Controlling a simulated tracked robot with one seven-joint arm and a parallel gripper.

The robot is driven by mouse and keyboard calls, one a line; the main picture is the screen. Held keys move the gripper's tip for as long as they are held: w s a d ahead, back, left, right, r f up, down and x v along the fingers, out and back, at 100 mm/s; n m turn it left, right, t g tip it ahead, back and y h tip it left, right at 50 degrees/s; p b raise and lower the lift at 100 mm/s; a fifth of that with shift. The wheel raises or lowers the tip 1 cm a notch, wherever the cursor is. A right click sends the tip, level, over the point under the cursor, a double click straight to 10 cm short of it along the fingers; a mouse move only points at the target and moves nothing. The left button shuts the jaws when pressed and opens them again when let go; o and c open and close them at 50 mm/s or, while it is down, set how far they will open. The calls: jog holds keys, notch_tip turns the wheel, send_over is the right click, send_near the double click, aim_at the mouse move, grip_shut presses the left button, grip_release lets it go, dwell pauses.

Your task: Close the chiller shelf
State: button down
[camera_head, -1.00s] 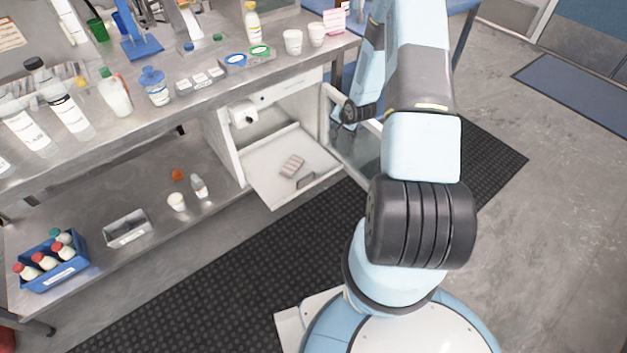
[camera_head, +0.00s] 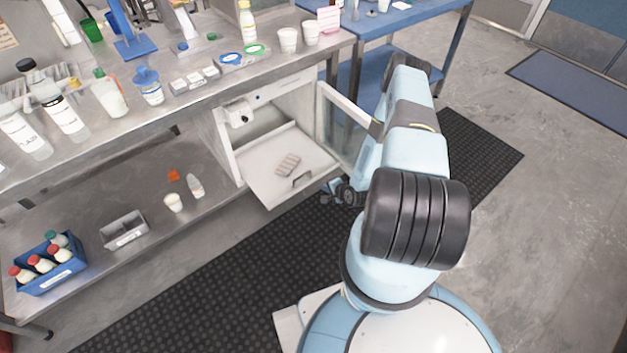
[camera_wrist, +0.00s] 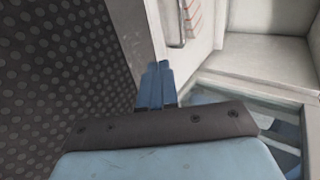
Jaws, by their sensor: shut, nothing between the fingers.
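The chiller (camera_head: 225,133) stands under the bench with its glass door (camera_head: 341,120) swung open to the right. Its white shelf (camera_head: 262,183) is pulled out over the floor mat and carries a small flat striped pack (camera_head: 288,163). In the wrist view my gripper's blue fingers (camera_wrist: 154,75) are together and empty, pointing at the shelf's edge (camera_wrist: 147,35). I cannot tell whether they touch the shelf.
The open door's frame (camera_wrist: 245,92) is close beside my gripper. A black mat (camera_head: 215,265) covers the floor in front. Cups, bottles and trays stand on the bench (camera_head: 130,125) above. A lower shelf (camera_head: 75,220) holds a blue crate (camera_head: 72,262) of bottles.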

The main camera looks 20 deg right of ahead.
send_near(309, 183)
jog(key=x, duration=0.4)
jog(key=shift+w+a+f, duration=0.1)
jog(key=shift+w+a, duration=0.1)
jog(key=shift+w, duration=0.1)
jog(key=shift+w+a+r, duration=0.15)
jog(key=shift+w+r, duration=0.05)
jog(key=shift+w, duration=0.4)
jog(key=shift+w+a+r, duration=0.15)
jog(key=shift+w+r, duration=0.05)
jog(key=shift+w, duration=0.4)
jog(key=shift+w+a+r, duration=0.15)
jog(key=shift+w+a, duration=0.05)
jog(key=shift+w, duration=0.35)
jog(key=shift+d, duration=0.1)
